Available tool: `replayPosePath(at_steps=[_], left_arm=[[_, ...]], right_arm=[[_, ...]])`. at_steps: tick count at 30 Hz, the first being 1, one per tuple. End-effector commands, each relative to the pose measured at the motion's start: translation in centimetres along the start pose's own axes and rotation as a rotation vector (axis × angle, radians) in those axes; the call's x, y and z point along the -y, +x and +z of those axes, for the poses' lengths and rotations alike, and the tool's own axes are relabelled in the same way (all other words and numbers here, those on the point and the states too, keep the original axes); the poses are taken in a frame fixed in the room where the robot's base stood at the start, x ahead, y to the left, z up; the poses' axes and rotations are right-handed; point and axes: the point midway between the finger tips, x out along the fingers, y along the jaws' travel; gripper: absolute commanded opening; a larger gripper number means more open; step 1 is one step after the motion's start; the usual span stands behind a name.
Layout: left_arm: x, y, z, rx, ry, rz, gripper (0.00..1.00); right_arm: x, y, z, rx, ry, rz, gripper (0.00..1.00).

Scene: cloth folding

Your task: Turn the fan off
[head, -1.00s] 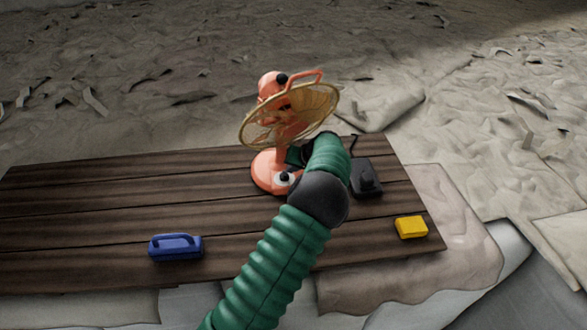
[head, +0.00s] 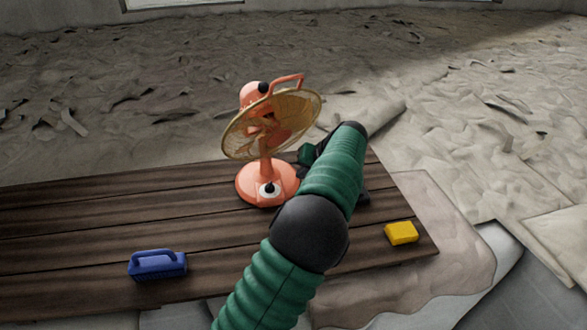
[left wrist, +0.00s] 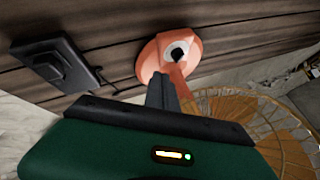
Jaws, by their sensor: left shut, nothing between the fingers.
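An orange fan (head: 266,183) with a gold wire grille (head: 245,134) stands upright on the wooden table. Its round base carries a white dial with a black knob (head: 269,188), facing the front. The base and dial (left wrist: 178,50) also show in the left wrist view. My left gripper (head: 304,157) is just right of the fan's stem, partly hidden by my green arm. In the left wrist view its dark fingers (left wrist: 159,80) are shut and empty, pointing at the base just below the knob. Whether they touch the base I cannot tell. My right gripper is out of view.
A black box with a raised switch (left wrist: 52,63) lies right of the fan, mostly hidden by my arm in the head view. A blue handled object (head: 157,265) and a yellow block (head: 401,233) lie on the wooden table (head: 80,235). The table's left part is clear.

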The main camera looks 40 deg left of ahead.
Motion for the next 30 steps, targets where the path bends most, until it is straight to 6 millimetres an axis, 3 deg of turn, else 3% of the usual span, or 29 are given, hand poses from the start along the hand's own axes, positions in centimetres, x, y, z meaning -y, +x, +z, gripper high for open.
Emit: replayPosePath(at_steps=[8, 18, 24, 30], left_arm=[[-0.2, 3.0, 0.0, -0.004, 0.009, 0.004, 0.00], [-0.2, 10.3, -0.1, -0.005, 0.008, 0.004, 0.00], [2.5, 11.7, -0.2, -0.007, 0.007, 0.007, 0.00], [3.1, 12.5, -0.1, -0.008, 0.007, 0.007, 0.00]], right_arm=[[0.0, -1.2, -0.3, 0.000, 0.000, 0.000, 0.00], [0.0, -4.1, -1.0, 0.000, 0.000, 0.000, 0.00], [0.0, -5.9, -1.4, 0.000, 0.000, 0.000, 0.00], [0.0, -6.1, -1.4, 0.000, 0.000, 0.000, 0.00]])
